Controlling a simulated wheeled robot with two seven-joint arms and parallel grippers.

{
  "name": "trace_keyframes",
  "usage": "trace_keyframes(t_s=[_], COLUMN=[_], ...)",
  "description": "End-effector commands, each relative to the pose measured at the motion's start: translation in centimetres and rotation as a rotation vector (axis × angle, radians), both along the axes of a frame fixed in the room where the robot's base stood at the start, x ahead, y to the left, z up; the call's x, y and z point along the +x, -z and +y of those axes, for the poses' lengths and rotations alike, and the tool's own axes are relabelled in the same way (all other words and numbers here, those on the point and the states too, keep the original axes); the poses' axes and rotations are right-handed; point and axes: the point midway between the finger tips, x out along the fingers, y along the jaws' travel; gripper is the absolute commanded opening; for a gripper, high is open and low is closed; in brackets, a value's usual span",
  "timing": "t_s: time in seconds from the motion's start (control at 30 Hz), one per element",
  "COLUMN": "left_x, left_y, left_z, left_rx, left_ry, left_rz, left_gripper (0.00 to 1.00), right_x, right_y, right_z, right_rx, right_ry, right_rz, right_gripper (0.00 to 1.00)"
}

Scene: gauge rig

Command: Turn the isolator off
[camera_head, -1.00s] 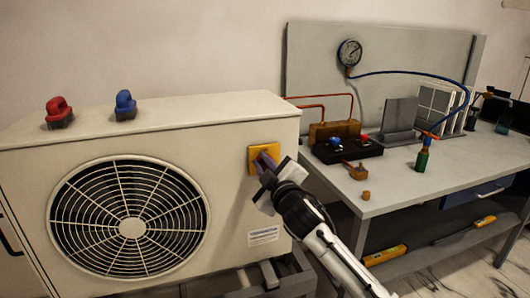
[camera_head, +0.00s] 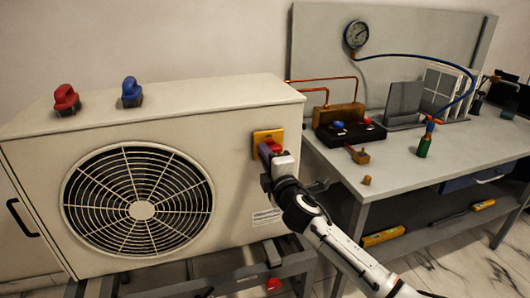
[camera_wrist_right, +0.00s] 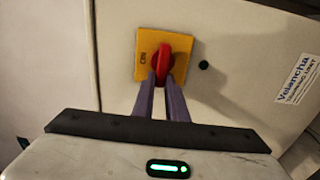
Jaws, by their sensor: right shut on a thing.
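The isolator is a yellow plate (camera_head: 262,137) with a red rotary handle on the front right of the white outdoor unit (camera_head: 235,160). In the right wrist view the yellow plate (camera_wrist_right: 180,45) reads "ON" beside the red handle (camera_wrist_right: 164,58). My right gripper (camera_wrist_right: 164,82) is shut on the red handle, its two purple fingers on either side of it. In the head view my right gripper (camera_head: 270,150) covers most of the handle. My left gripper is not in view.
A red knob (camera_head: 66,98) and a blue knob (camera_head: 131,91) stand on top of the unit. A workbench (camera_head: 420,165) to the right holds a manifold (camera_head: 345,132), a green bottle (camera_head: 425,142) and a gauge (camera_head: 356,34) on its back panel.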

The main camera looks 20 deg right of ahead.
Motion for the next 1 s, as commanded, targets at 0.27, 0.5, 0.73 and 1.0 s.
trace_keyframes(t_s=[0.27,0.5,0.73,1.0], left_x=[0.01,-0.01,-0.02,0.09], left_y=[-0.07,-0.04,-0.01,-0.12], left_z=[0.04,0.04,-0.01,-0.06], left_rx=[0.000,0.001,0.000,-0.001], left_ry=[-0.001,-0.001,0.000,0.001], left_rz=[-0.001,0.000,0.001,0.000], left_gripper=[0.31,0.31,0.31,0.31], right_x=[-0.01,-0.01,0.00,-0.28], right_y=[0.18,0.19,0.14,0.07], right_z=[-0.07,-0.07,-0.06,-0.03], right_rx=[-0.026,-0.026,-0.024,-0.022], right_ry=[0.001,0.002,0.001,0.000], right_rz=[0.001,0.001,0.000,-0.001], right_gripper=[0.00,0.00,0.31,0.31])
